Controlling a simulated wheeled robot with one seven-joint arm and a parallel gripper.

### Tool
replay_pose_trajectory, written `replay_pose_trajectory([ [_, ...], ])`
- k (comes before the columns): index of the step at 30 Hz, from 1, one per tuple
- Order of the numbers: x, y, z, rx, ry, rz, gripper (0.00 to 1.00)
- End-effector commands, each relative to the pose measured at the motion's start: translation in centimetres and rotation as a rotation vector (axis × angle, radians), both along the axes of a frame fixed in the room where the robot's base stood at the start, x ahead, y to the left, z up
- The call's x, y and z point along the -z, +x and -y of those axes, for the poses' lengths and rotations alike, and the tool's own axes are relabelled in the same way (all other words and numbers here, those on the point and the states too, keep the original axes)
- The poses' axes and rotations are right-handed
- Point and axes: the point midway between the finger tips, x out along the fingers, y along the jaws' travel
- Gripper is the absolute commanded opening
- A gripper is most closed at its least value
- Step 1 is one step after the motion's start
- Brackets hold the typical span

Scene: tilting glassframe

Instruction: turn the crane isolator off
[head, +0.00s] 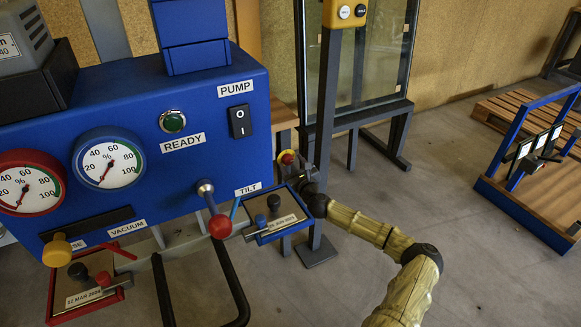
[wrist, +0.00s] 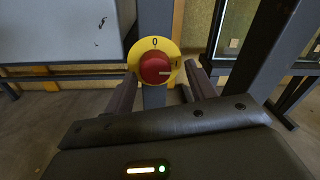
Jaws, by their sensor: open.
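The crane isolator is a round red knob (wrist: 155,68) on a yellow disc (wrist: 155,47) marked 0 at the top and I at the right. A pale line on the knob points right, towards the I side. The disc is on a dark upright post. In the head view the red knob (head: 287,158) shows small beside my gripper (head: 298,168). In the wrist view my gripper (wrist: 162,80) is open, with one finger on each side of the knob. I cannot tell whether the fingers touch it.
A blue pump panel (head: 200,105) with gauges, a switch and a red-knobbed TILT lever (head: 218,222) stands left of my gripper. A yellow box with buttons (head: 345,12) is on the post above. Glass in a frame (head: 365,60) stands behind.

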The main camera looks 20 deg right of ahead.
Motion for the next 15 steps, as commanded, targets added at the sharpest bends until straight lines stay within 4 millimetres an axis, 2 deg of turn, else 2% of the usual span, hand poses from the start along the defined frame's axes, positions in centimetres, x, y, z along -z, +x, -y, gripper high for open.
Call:
replay_pose_trajectory([
  [6, -0.02, 0.19, -0.63, -0.009, 0.0, 0.0, 0.56],
  [13, -0.01, 0.2, -0.77, -0.011, 0.0, 0.0, 0.11],
  [15, -0.01, 0.12, -0.85, -0.008, 0.0, 0.0, 0.11],
])
